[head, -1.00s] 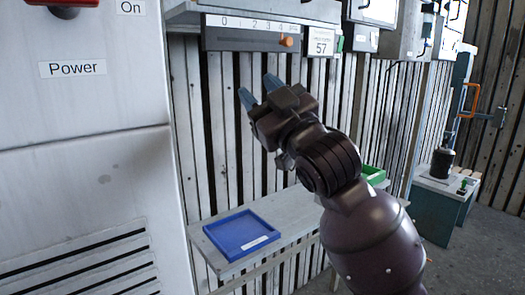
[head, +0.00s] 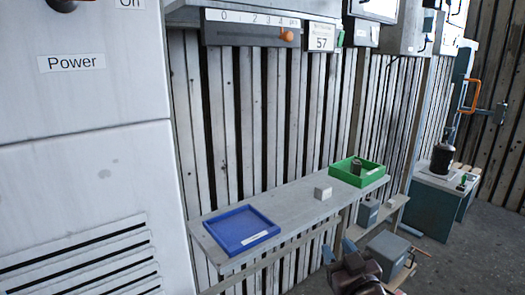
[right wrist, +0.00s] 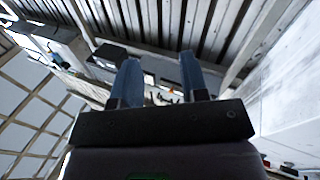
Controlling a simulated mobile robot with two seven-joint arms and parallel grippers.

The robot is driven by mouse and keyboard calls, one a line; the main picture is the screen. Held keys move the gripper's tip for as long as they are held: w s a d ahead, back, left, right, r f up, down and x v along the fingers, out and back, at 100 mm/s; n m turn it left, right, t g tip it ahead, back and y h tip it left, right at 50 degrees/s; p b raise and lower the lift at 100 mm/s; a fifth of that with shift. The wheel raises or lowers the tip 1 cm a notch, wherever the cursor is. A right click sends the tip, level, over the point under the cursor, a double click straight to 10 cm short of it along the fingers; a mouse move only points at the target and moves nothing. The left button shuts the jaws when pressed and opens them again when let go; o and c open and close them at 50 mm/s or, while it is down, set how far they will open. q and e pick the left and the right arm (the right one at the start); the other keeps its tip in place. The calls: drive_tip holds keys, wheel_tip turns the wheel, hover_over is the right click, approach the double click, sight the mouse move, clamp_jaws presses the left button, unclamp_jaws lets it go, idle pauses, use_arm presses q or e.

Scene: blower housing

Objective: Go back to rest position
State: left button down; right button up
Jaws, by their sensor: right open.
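My right gripper (head: 338,252) is low at the bottom edge of the head view, in front of the shelf bench, with blue fingertips. In the right wrist view its two blue fingers (right wrist: 160,85) stand apart with nothing between them, so it is open and empty. It touches nothing that I can see. My left gripper is not in view.
A grey bench (head: 290,205) holds a blue tray (head: 240,230), a small pale block (head: 323,192) and a green tray (head: 358,172) with a dark cylinder inside. A white Power cabinet (head: 80,150) stands at left. A slider panel (head: 255,30) hangs above. Open floor (head: 450,260) lies at right.

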drive_tip(key=s+d+f+m+g+h, duration=0.1)
drive_tip(key=s+d+f+g, duration=0.1)
drive_tip(key=s+f, duration=0.6)
drive_tip(key=s+d+f+m+g+h, duration=0.1)
drive_tip(key=s+d+f+g+h, duration=0.1)
drive_tip(key=s+d+f, duration=0.3)
drive_tip(key=s+d+f+m+g+h, duration=0.1)
drive_tip(key=s+d+f, duration=0.3)
drive_tip(key=s+f, duration=0.8)
wheel_tip(320, 180, down, 2)
drive_tip(key=shift+s+f+m+g+h, duration=0.25)
drive_tip(key=shift+m+g+h, duration=0.15)
drive_tip(key=shift+g, duration=0.5)
drive_tip(key=shift+w, duration=0.1)
